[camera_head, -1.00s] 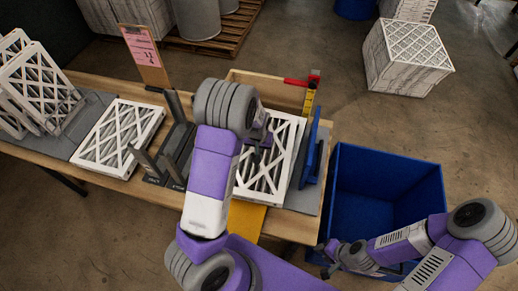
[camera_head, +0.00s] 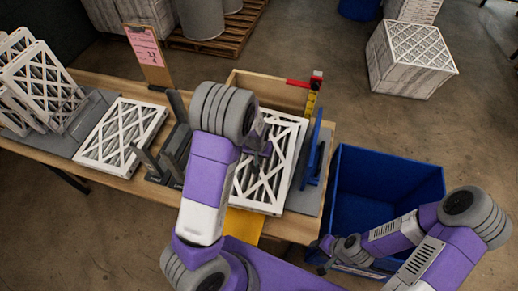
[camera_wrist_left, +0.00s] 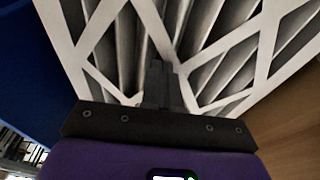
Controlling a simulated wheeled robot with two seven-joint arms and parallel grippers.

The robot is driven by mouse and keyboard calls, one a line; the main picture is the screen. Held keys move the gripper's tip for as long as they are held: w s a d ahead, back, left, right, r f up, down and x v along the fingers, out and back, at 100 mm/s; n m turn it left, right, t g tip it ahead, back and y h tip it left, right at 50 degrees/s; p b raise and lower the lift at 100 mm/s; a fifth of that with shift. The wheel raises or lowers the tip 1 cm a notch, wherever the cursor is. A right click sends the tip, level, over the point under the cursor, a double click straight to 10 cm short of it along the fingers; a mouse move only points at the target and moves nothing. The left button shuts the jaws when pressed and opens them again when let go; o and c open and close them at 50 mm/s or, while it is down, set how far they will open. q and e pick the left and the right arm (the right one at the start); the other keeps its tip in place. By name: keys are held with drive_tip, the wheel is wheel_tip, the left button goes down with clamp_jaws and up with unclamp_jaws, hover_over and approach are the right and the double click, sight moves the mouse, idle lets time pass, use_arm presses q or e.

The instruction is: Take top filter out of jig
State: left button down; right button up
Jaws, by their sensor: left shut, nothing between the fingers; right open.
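A white-framed filter with a lattice face (camera_head: 270,178) lies on the right part of the bench, beside a blue upright fixture (camera_head: 314,158). I cannot tell how many filters are stacked there. My left gripper (camera_head: 262,148) is over the filter's upper part, partly hidden by my wrist. In the left wrist view its fingers (camera_wrist_left: 162,80) are shut together, empty, right at the lattice face (camera_wrist_left: 210,50); contact is unclear. My right gripper (camera_head: 324,256) is open and empty by the near left corner of the blue bin.
Another filter (camera_head: 120,138) lies flat left of dark upright brackets (camera_head: 176,150). Several filters (camera_head: 40,75) lean at far left. A clipboard (camera_head: 146,50) stands behind. The blue bin (camera_head: 385,165) is right of the bench. A wooden tray (camera_head: 270,88) is at the back.

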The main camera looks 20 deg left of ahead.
sight(251, 189)
use_arm(q)
drive_tip(key=shift+s+r+p, duration=0.35)
drive_tip(key=shift+s+p, duration=0.05)
drive_tip(key=shift+p, duration=0.2)
drive_tip(key=s, duration=0.4)
drive_tip(key=s+d, duration=0.1)
drive_tip(key=s, duration=0.2)
drive_tip(key=s+d+b, duration=0.1)
drive_tip(key=s, duration=0.3)
drive_tip(key=shift+s+d+r, duration=0.1)
drive_tip(key=shift+s+d, duration=0.15)
drive_tip(key=shift+s, duration=0.05)
